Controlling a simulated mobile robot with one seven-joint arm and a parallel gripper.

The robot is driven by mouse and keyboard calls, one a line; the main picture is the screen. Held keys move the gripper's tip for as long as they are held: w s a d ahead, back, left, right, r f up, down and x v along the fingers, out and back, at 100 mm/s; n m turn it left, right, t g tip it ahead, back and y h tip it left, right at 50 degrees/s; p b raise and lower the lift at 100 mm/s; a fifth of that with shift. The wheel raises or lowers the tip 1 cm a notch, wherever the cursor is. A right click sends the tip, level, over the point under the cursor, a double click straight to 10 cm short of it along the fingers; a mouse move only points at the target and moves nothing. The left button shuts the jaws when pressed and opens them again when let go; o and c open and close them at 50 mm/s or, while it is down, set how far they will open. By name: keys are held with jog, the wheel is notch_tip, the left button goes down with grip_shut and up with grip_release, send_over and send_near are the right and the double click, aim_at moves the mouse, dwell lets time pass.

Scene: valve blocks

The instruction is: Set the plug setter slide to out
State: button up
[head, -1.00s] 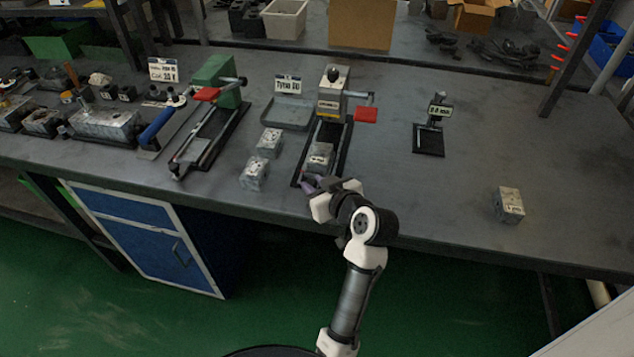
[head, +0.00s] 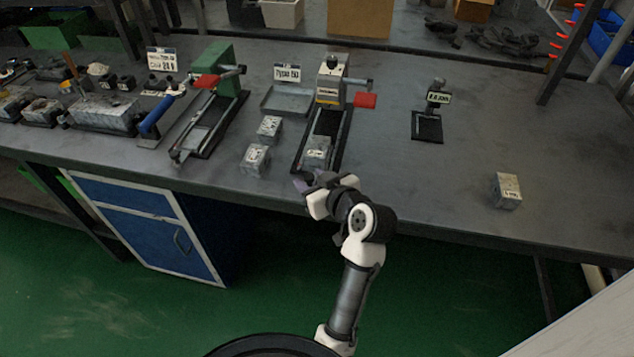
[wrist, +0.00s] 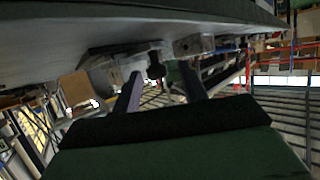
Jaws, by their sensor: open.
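A press-like station with a yellow-labelled head (head: 329,90) and a red handle (head: 365,100) stands at mid bench; I take it for the plug setter, but its label is unreadable. Its dark track (head: 330,122) runs toward the front edge of the bench. A grey valve block (head: 317,150) sits at the near part of this track, well out from the head. My gripper (head: 312,182) is open and empty, just in front of the track's near end, at the bench edge.
Two loose grey blocks (head: 256,159) (head: 269,128) lie left of the track. A green press (head: 215,75) with its own track stands further left. A small dark stand (head: 428,127) and a lone block (head: 506,190) are to the right, with clear bench between.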

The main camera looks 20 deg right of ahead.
jog(key=b+v, duration=0.1)
jog(key=v, duration=1.2)
jog(key=shift+s+b, duration=0.35)
jog(key=shift+b, duration=0.05)
jog(key=shift+r, duration=0.15)
